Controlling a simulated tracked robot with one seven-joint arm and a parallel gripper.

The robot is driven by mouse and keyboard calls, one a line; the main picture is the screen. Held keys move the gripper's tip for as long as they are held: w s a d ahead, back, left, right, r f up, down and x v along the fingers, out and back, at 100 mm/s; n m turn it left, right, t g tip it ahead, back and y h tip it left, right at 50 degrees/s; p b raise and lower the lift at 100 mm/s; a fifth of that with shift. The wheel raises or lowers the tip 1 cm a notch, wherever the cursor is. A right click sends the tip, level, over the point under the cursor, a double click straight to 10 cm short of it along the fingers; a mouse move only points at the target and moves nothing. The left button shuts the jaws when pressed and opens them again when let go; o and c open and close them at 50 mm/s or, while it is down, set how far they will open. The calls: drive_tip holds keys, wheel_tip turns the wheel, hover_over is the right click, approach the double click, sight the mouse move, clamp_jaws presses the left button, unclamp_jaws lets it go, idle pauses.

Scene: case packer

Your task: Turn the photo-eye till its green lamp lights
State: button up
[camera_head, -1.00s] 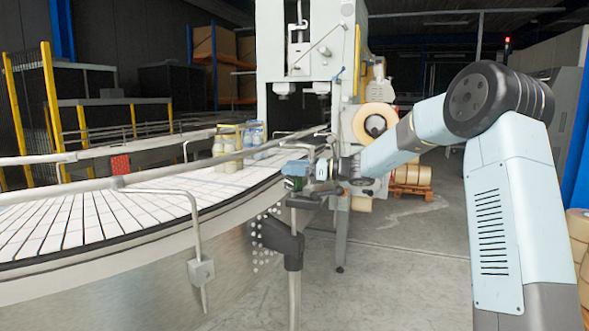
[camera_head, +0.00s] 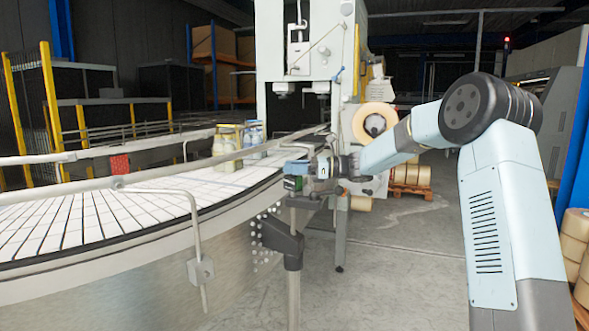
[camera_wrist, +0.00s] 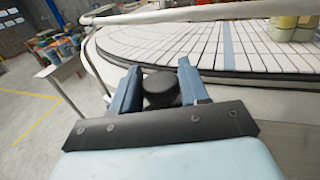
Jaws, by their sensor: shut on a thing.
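The photo-eye (camera_wrist: 161,89) shows in the wrist view as a dark, round-ended body between the two blue fingers. My gripper (camera_wrist: 155,88) is shut on it, with one finger on each side. In the head view my gripper (camera_head: 297,172) is at the conveyor's outer edge, above a dark clamp on a post (camera_head: 283,240). There the photo-eye is mostly hidden by the fingers. A small green patch shows just below the fingers, but I cannot tell whether it is a lit lamp.
The curved white slat conveyor (camera_head: 110,215) with its guide rail runs along the left. Several jars (camera_head: 226,148) stand on it farther back. The grey packer machine (camera_head: 275,60) rises behind my gripper, with a tape roll (camera_head: 361,125) on its side. Open floor lies at front centre.

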drive_tip(key=shift+n+g+h, duration=0.4)
drive_tip(key=shift+n+g, duration=0.9)
drive_tip(key=shift+g, duration=0.7)
drive_tip(key=shift+n+g+h, duration=0.4)
drive_tip(key=shift+n+g, duration=0.9)
drive_tip(key=shift+g, duration=0.7)
drive_tip(key=o, duration=0.9)
drive_tip(key=shift+o, duration=0.2)
drive_tip(key=v, duration=1.3)
drive_tip(key=shift+w+d, duration=0.3)
drive_tip(key=shift+f, duration=0.1)
